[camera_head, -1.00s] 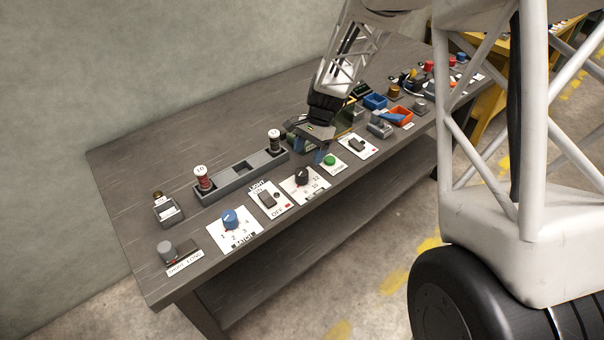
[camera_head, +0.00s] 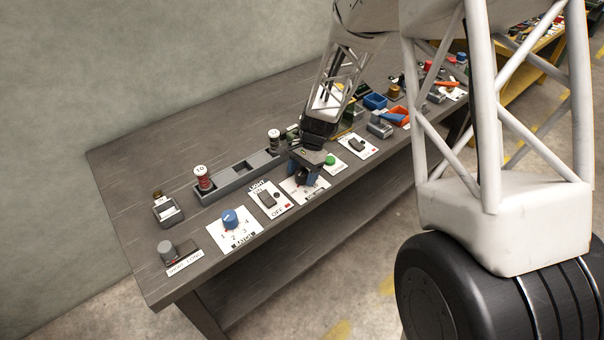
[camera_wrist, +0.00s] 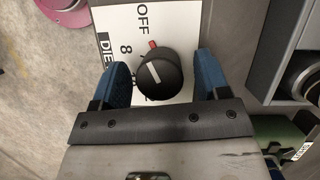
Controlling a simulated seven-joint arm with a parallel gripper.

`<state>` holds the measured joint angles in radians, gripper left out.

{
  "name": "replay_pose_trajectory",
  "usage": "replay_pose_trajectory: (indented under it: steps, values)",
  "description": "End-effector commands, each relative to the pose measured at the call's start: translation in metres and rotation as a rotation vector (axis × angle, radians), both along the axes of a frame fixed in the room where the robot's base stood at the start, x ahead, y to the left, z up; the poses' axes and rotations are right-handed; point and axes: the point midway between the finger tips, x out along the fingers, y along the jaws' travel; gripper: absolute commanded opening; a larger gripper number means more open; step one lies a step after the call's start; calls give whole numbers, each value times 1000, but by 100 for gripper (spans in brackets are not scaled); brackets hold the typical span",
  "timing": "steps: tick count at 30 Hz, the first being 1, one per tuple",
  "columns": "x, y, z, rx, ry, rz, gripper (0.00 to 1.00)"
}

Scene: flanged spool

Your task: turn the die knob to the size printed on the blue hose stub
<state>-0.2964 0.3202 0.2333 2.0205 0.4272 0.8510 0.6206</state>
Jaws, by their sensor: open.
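The die knob (camera_wrist: 158,76) is round and black with a white line on top, on a white plate (camera_wrist: 115,18) marked DIE. OFF and 8 are readable; another number is mostly hidden by the knob and left finger. The white line slants to the upper left, and a red mark sits at the knob's edge below OFF. My gripper (camera_wrist: 163,82) is open, its blue fingers on both sides of the knob. In the head view my gripper (camera_head: 303,172) covers much of the knob. A blue piece (camera_head: 388,118) lies by the orange tray; no printed size is readable.
Left of the die plate are a light switch plate (camera_head: 268,200) and a blue knob (camera_head: 229,218). A green button (camera_head: 330,160) is to its right. A grey rack (camera_head: 240,178) with spools stands behind. The bench's left back is clear.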

Motion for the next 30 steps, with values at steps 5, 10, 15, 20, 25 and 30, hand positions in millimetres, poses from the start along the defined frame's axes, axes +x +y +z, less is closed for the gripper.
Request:
replay_pose_trajectory:
  steps: [5,10,15,20,25,30]
  values:
    - [-1,1,-3,-1,-1,0,69]
    - [-1,1,-3,-1,-1,0,69]
    - [-1,1,-3,0,0,0,47]
    - [-1,1,-3,0,0,0,23]
    - [-1,1,-3,0,0,3,19]
    - [-1,1,-3,-1,1,29,20]
